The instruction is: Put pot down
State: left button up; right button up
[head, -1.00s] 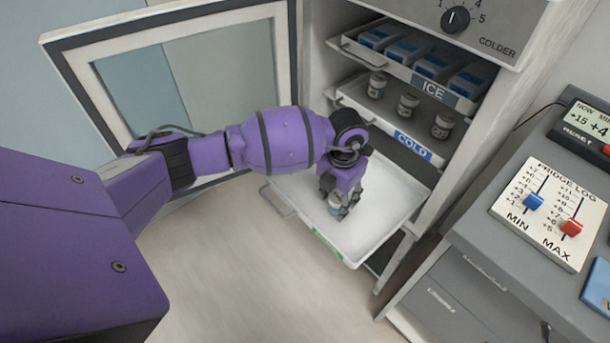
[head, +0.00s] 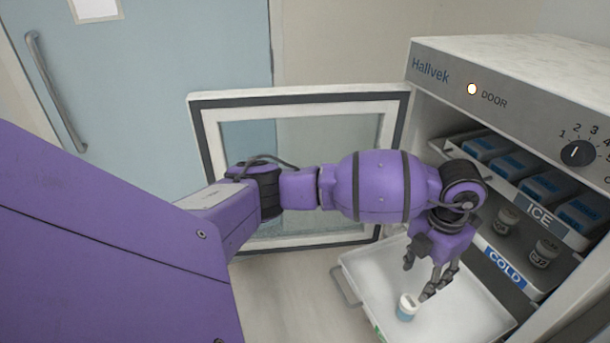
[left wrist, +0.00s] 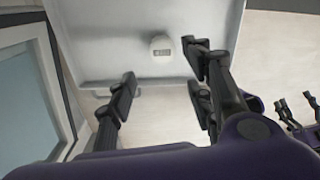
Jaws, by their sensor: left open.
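A small pot (head: 406,307) with a white lid and a blue-grey body stands upright on the white pulled-out tray (head: 460,318), the lowest one of the fridge. My left gripper (head: 424,279) is open and empty just above and beside the pot, apart from it. In the left wrist view the pot (left wrist: 161,46) is seen from above on the tray (left wrist: 105,40), beyond the open fingers of my left gripper (left wrist: 158,80). My right gripper does not clearly show in the head view.
The fridge door (head: 300,100) is open behind my left arm. Above the tray are the COLD shelf (head: 505,268) with pots and the ICE shelf (head: 540,215) with blue packs. A dial (head: 577,152) and lit door lamp (head: 472,89) are on the fridge front.

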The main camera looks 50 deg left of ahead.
pick_arm(q)
jog(key=s+d+f+g+h, duration=0.25)
jog(key=s+d+h, duration=0.25)
jog(key=s+d, duration=0.3)
jog(key=s+d+f+g+h, duration=0.1)
jog(key=s+d+f+h, duration=0.3)
jog(key=s+d, duration=0.45)
jog(key=s+d+r+n+t+h, duration=0.25)
jog(key=d+r+n+h, duration=0.25)
jog(key=d+h, duration=0.3)
jog(key=w+a+f+n+t+y, duration=0.1)
jog(key=w+a+n+t+y, duration=0.1)
jog(key=a+n+t, duration=0.4)
jog(key=w+a+n+t+y, duration=0.1)
jog(key=w+a+n+t, duration=0.1)
jog(key=n+t, duration=0.7)
jog(key=s+a+f+n+y, duration=0.5)
jog(key=a+f+n+y, duration=0.45)
jog(key=a+n, duration=0.2)
jog(key=s+a+f+n+g+y, duration=0.2)
jog(key=s+f, duration=0.4)
jog(key=s, duration=0.3)
jog(key=s+a+f+n+g+y, duration=0.2)
jog(key=s+a+f+n+g, duration=0.2)
jog(key=s, duration=0.6)
notch_tip(320, 180, down, 2)
jog(key=a, duration=0.2)
jog(key=shift+s+a+g, duration=0.25)
jog(key=shift+a+g, duration=0.05)
jog(key=shift+a, duration=0.05)
